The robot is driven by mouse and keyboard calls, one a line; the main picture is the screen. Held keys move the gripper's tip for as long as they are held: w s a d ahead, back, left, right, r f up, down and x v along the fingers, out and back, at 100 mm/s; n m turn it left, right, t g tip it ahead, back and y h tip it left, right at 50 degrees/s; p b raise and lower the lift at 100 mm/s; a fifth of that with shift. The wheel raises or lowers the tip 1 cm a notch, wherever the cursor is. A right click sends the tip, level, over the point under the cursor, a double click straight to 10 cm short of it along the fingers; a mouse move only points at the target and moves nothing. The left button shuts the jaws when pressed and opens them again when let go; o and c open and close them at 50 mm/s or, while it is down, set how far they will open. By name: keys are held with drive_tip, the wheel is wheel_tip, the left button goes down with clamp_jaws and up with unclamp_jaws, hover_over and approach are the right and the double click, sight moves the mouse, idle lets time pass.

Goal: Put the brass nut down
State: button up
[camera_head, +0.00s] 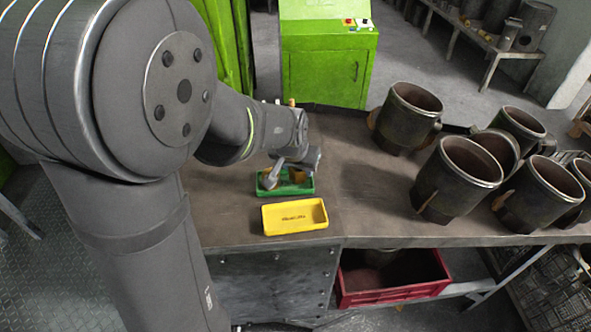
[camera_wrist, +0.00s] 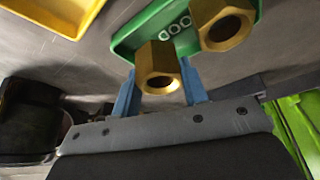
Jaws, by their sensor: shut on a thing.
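My gripper (camera_wrist: 158,72) has its two blue fingers shut on a brass nut (camera_wrist: 159,60), a hexagonal piece with a round hole. In the wrist view the held nut overlaps the green tray (camera_wrist: 128,40); I cannot tell whether it touches the tray's floor. A second brass nut (camera_wrist: 222,22) is at the green tray, to the right of the held one. In the head view my gripper (camera_head: 287,171) is down at the green tray (camera_head: 273,192) and partly hides its inside.
A yellow tray (camera_head: 294,229) with dark lettering stands in front of the green tray, empty. Several dark metal cylinders (camera_head: 462,175) stand on the right of the table. A red crate (camera_head: 395,294) is below. The table between trays and cylinders is clear.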

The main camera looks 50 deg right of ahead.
sight(298, 176)
drive_tip(key=shift+f, duration=0.9)
drive_tip(key=shift+f, duration=0.1)
drive_tip(key=shift+s+a+f, duration=0.1)
drive_tip(key=shift+a+f, duration=0.05)
drive_tip(key=shift+f, duration=0.3)
drive_tip(key=o, duration=1.1)
drive_tip(key=shift+f, duration=0.1)
drive_tip(key=shift+o, duration=1.1)
